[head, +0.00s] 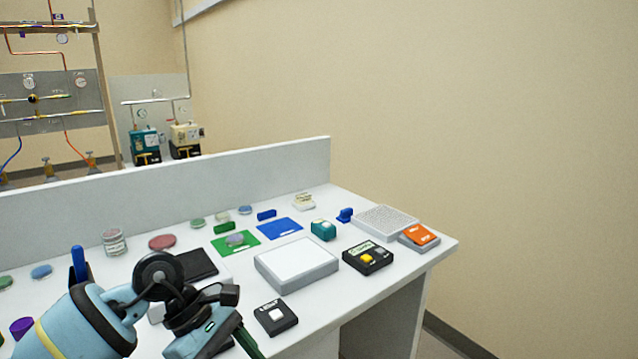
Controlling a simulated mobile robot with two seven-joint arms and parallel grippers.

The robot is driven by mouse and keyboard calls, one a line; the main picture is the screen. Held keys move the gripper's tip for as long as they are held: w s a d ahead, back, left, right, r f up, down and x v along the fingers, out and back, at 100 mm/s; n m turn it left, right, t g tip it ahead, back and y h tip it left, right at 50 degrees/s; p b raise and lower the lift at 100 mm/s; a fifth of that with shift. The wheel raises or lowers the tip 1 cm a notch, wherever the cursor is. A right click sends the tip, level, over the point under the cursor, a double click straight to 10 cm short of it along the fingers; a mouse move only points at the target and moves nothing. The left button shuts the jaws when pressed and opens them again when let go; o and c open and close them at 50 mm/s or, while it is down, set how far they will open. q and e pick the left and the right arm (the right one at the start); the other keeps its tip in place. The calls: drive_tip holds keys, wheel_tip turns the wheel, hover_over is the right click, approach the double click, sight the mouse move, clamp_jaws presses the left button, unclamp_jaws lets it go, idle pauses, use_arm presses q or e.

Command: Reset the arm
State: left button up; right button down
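My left arm (85,325) comes in from the lower left, light blue with black joints. Its wrist is bent over the front of the white bench (330,310). My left gripper (238,342) is at the bottom edge, partly cut off by the frame. A dark green finger-like bar shows, but not whether the gripper is open or shut, and I see nothing clearly held in it. My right gripper is not in view.
Close to the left gripper is a small black box with a white button (275,317). A grey-white plate (296,263), a black switch box (367,258), green mat (236,240) and blue mat (279,228) lie beyond. A low wall (200,172) backs the bench.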

use_arm(q)
drive_tip(key=s+d+r+n+t+h+p, duration=0.1)
drive_tip(key=s+d+n+h, duration=0.6)
drive_tip(key=d+n+h, duration=0.5)
drive_tip(key=s+a+f+n+t+y+p, duration=0.15)
drive_tip(key=a+f+n+t+y, duration=0.6)
drive_tip(key=n, duration=0.95)
drive_tip(key=s+a+f+n+t+y+p, duration=0.1)
drive_tip(key=s+a+f+n+t+y, duration=0.3)
drive_tip(key=f+n+t, duration=0.9)
drive_tip(key=s+a+f+n+g+y, duration=0.2)
drive_tip(key=s+a+f+n+g, duration=0.2)
drive_tip(key=s+n, duration=0.3)
drive_tip(key=s+a+f+n+g+y, duration=0.3)
drive_tip(key=s+n+g, duration=0.3)
drive_tip(key=s, duration=0.4)
drive_tip(key=shift+s+a+f+n+p, duration=0.25)
drive_tip(key=shift+a+f+n+p, duration=0.1)
drive_tip(key=shift+a+f+n, duration=0.3)
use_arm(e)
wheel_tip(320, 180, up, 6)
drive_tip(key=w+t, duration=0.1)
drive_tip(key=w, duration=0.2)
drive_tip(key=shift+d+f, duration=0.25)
